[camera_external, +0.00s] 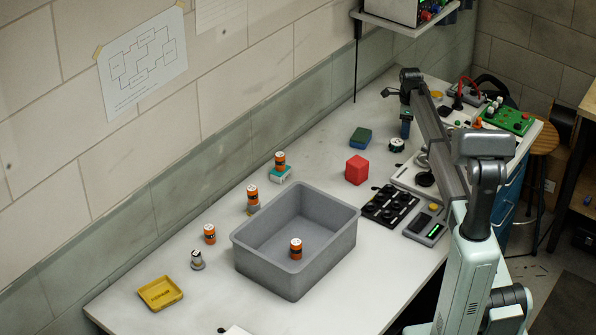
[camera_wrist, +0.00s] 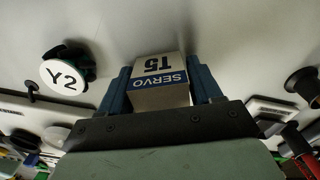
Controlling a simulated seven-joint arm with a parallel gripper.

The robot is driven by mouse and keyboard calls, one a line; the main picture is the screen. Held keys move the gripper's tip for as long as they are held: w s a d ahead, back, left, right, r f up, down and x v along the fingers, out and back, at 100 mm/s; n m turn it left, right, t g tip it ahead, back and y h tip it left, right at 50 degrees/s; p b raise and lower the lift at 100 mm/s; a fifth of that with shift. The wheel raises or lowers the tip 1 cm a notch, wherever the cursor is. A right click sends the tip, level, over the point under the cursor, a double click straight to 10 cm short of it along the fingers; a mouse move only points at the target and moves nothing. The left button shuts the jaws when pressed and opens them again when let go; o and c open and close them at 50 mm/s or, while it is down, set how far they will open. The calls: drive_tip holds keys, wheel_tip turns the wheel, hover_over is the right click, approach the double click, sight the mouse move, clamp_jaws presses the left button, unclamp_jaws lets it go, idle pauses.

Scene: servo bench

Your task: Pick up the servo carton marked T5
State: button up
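The servo carton marked T5 (camera_wrist: 160,80) is in the wrist view, white with a blue SERVO band, its lettering upside down. It sits between the two blue fingers of my gripper (camera_wrist: 160,88), one on each side and very close to it. I cannot tell whether the fingers press on it or a thin gap is left. In the external view my gripper (camera_external: 405,130) points down over the far part of the bench; the carton cannot be made out there.
A round thing marked Y2 (camera_wrist: 63,76) stands left of the carton, and its white top also shows in the external view (camera_external: 397,144). A red cube (camera_external: 357,170), a blue-green block (camera_external: 361,137) and a grey bin (camera_external: 300,283) stand nearer. Bench between is clear.

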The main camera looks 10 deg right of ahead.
drive_tip(key=c, duration=0.7)
drive_tip(key=shift+o, duration=0.2)
